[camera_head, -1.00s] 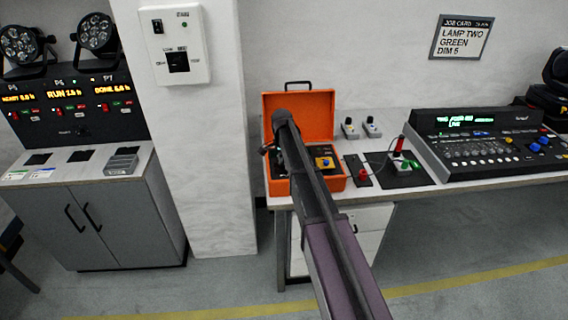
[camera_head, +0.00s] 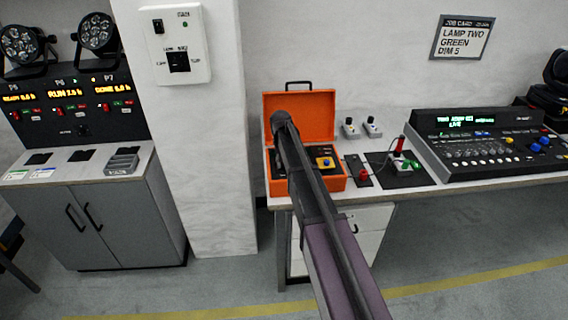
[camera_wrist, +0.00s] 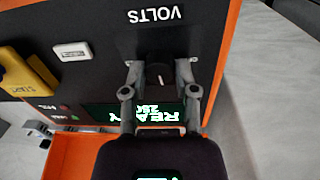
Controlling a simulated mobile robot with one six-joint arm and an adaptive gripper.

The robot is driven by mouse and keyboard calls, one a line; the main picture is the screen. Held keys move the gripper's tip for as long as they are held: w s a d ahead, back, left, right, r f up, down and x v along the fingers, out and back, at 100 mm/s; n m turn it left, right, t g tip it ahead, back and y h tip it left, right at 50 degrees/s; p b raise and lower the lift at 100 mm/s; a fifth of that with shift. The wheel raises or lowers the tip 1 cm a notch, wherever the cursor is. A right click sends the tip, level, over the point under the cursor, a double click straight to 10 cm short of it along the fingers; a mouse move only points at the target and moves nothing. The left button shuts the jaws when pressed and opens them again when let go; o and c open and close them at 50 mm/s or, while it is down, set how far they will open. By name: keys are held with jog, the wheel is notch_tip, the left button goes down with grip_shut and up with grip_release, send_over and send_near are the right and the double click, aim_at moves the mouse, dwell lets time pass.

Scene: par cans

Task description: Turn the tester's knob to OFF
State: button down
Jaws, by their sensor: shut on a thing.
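The tester is an orange case (camera_head: 297,104) with its lid up, on the bench in the head view. In the wrist view its black panel (camera_wrist: 95,20) shows upside down. A dark round knob (camera_wrist: 159,77) with a pale pointer line sits by the VOLTS label (camera_wrist: 155,14). My gripper (camera_wrist: 160,70) is shut on this knob, one finger on each side. A green-lit display (camera_wrist: 150,112) reading READY is partly hidden by my gripper. No OFF mark is readable. In the head view my arm hides the knob and the gripper.
The raised lid stands behind my arm. Right of the case are a red and green post setup on a dark mat (camera_head: 415,178) and a lighting console (camera_head: 490,150).

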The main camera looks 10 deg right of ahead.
jog(key=n, duration=0.4)
jog(key=shift+s+n, duration=0.2)
jog(key=shift+n, duration=0.2)
jog(key=n, duration=0.3)
jog(key=shift+n, duration=0.3)
jog(key=n, duration=0.8)
jog(key=shift+s+t, duration=0.1)
jog(key=shift+t, duration=0.2)
jog(key=shift+c, duration=1.9)
grip_release()
jog(key=shift+w+m, duration=0.2)
jog(key=shift+m, duration=0.1)
